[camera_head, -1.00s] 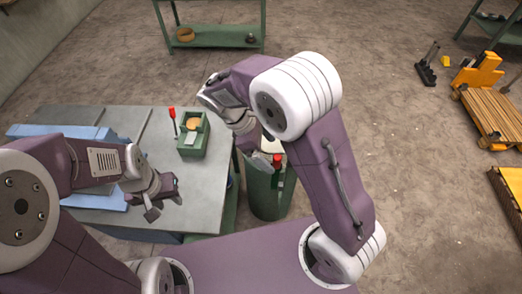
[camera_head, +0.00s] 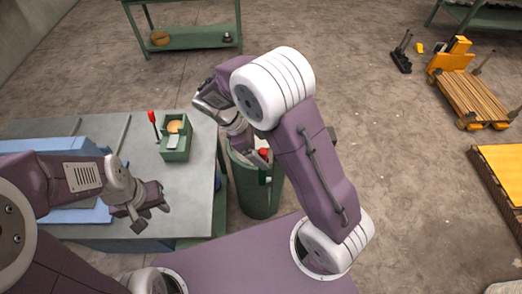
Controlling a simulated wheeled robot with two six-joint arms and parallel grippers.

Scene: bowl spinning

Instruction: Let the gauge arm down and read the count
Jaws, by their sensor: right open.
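A green drum-like container (camera_head: 258,196) stands on the floor at the bench's right end. A red knob (camera_head: 264,152) shows at its rim; whether it belongs to the gauge arm I cannot tell. My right gripper (camera_head: 252,157) is open at the drum's top, close beside the red knob; whether it touches the knob is unclear. My arm hides part of the drum's mouth. My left gripper (camera_head: 152,211) is open and empty above the grey bench (camera_head: 195,200). No readable count shows.
A green box (camera_head: 176,152) with a tan round piece inside stands on the bench, beside a red-handled lever (camera_head: 152,118). Blue parts (camera_head: 75,214) lie at left. A green shelf (camera_head: 190,38) is behind. A yellow pallet truck (camera_head: 450,60) with planks stands far right, with open floor between.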

